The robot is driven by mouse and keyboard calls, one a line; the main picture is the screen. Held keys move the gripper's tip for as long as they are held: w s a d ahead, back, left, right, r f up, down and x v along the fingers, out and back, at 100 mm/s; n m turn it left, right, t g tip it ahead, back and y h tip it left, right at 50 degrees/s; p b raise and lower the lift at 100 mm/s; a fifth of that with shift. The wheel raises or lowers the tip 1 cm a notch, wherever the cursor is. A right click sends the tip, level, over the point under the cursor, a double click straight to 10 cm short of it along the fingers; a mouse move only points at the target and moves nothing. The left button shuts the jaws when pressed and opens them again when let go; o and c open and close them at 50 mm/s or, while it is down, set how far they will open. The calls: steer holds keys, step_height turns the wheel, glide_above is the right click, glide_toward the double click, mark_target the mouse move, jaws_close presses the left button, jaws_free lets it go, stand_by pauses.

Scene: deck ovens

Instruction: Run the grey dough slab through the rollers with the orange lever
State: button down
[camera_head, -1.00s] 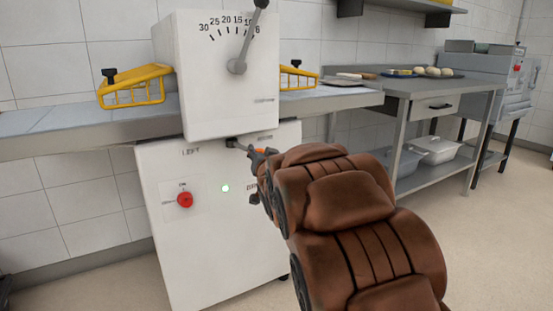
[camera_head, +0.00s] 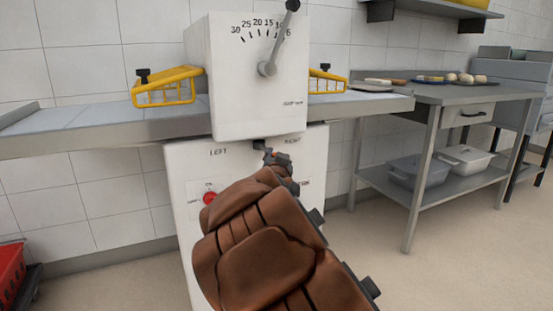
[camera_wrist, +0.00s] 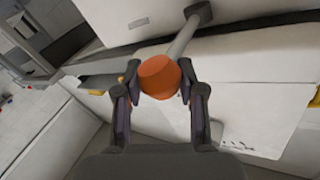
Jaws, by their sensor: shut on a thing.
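The dough sheeter (camera_head: 245,115) is a white machine with a numbered dial and a grey handle (camera_head: 280,38) on its front. Below the dial head, between the LEFT and RIGHT labels, the orange lever (camera_wrist: 160,76) sticks out on a grey rod. My gripper (camera_head: 275,157) is shut on its orange knob. In the wrist view my gripper (camera_wrist: 160,88) has one finger on each side of the knob. I cannot make out the grey dough slab. The yellow guards (camera_head: 165,86) and the machine head hide the rollers and part of the belt (camera_head: 95,116).
A red knob (camera_head: 209,198) is on the machine's lower front, partly beside my arm. A steel table (camera_head: 425,97) with trays and dough pieces stands at the right, with bins (camera_head: 415,172) below. A red crate (camera_head: 10,272) stands at the lower left. Floor at the right is clear.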

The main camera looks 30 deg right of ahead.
steer(key=shift+r, duration=0.1)
steer(key=c, duration=0.7)
jaws_free()
steer(key=v, duration=1.2)
